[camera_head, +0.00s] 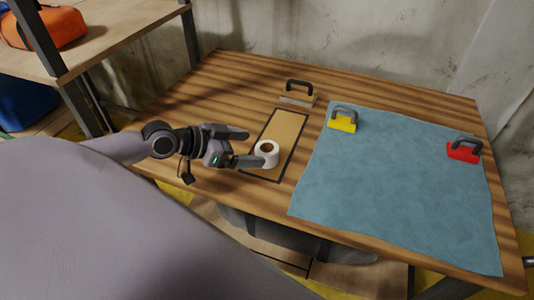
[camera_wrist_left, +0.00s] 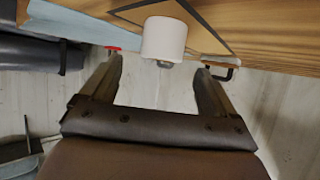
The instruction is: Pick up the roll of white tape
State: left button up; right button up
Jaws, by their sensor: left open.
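The roll of white tape (camera_head: 266,154) stands on the wooden table, at the black-outlined tan rectangle, its round hole facing up. My left gripper (camera_head: 243,147) comes in from the left, open and empty, with its fingertips close to the roll's left side. In the left wrist view the roll (camera_wrist_left: 164,38) appears ahead of the two spread fingers (camera_wrist_left: 158,62), roughly centred between them. I cannot tell whether a fingertip touches the roll. My right gripper is not in view.
A blue cloth (camera_head: 400,190) covers the table's right part, with a yellow-based handled tool (camera_head: 342,124) and a red one (camera_head: 463,151) on it. Another handled tool (camera_head: 297,98) stands behind the tan rectangle (camera_head: 283,128). A shelf (camera_head: 90,45) is at upper left.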

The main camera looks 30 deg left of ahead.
aim_at(263, 149)
pick_arm(q)
jog(key=shift+x, duration=2.4)
jog(key=c, duration=1.2)
